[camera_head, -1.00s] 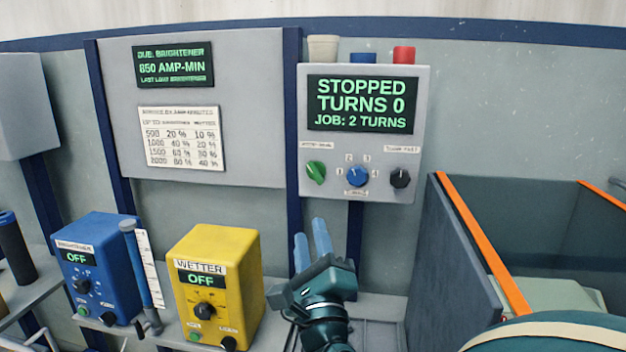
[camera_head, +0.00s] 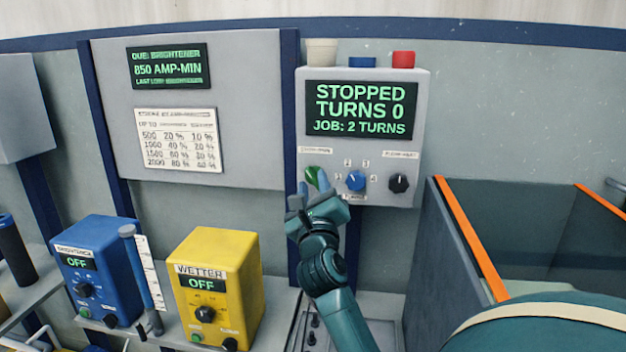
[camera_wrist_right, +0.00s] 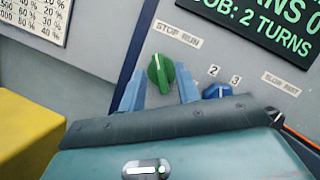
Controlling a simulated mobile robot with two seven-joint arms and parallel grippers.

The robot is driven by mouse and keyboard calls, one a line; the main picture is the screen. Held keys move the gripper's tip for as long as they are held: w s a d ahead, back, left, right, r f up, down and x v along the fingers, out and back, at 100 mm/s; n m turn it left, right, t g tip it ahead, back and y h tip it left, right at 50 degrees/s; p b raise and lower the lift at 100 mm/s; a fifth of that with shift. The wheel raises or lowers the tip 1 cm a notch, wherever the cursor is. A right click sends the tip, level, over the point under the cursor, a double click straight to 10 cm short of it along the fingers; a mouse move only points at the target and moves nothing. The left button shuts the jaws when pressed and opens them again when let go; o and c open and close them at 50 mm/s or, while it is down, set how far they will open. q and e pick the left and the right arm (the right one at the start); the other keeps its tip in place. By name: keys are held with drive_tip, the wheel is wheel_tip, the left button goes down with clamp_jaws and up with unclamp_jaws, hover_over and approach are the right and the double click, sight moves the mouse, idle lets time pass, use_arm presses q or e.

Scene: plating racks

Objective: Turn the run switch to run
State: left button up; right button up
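The run switch is a green knob (camera_head: 312,175) at the lower left of the grey control box (camera_head: 424,110). In the right wrist view the green knob (camera_wrist_right: 161,74) sits under a "STOP RUN" label (camera_wrist_right: 178,34), its white mark close to upright. The box's screen (camera_head: 361,108) reads STOPPED, TURNS 0, JOB: 2 TURNS. My right gripper (camera_head: 315,184) is at the knob, its blue fingers apart, one on each side of it. The wrist view (camera_wrist_right: 160,92) shows a gap between fingers and knob; contact cannot be told. My left gripper is not in view.
A blue knob (camera_head: 355,181) and a black knob (camera_head: 398,183) sit to the right of the switch. A yellow wetter box (camera_head: 245,290) and a blue brightener box (camera_head: 120,255) stand lower left. A dark tank with an orange rim (camera_head: 470,240) stands at right.

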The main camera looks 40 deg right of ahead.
drive_tip(key=shift+w+d+r, duration=0.15)
drive_tip(key=shift+w+d, duration=0.1)
drive_tip(key=shift+w, duration=0.1)
clamp_jaws()
